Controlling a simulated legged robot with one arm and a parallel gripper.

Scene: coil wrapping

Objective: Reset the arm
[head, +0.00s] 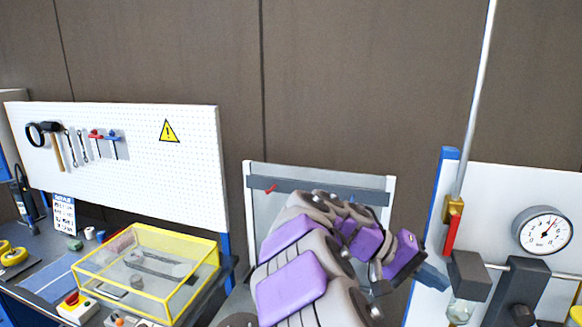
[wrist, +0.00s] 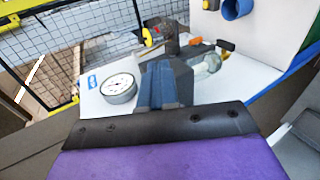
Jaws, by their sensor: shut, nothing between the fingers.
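My purple and grey arm is in the lower middle of the head view, bent to the right. Past the fingers stands the white panel with a round gauge (wrist: 119,88), left of the fingertips. The same gauge (head: 543,231) shows at the right of the head view. I cannot tell whether the fingertips touch anything.
A yellow-framed clear box (head: 146,272) stands on the bench at left, below a white pegboard (head: 190,170) with tools. A red and brass valve handle (head: 452,225) with a metal pipe is at right. A mesh fence (wrist: 75,35) shows in the wrist view.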

